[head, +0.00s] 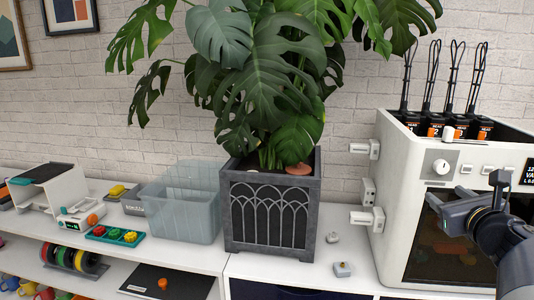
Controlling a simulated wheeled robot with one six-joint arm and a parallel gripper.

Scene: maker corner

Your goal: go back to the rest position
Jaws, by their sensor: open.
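My gripper (462,205) is at the right of the head view, in front of the white 3D-printer-like machine (388,190). It points left, its jaws are apart, and I see nothing between them. My dark arm comes in from the right edge and hides part of the machine's dark front window (437,262).
A large plant in a grey planter (232,215) stands mid-shelf. Left of it are a clear bin (182,212) and a teal tray (115,236) with coloured pieces. Small grey parts (343,269) lie on the white shelf top (290,268), which has bare room around them.

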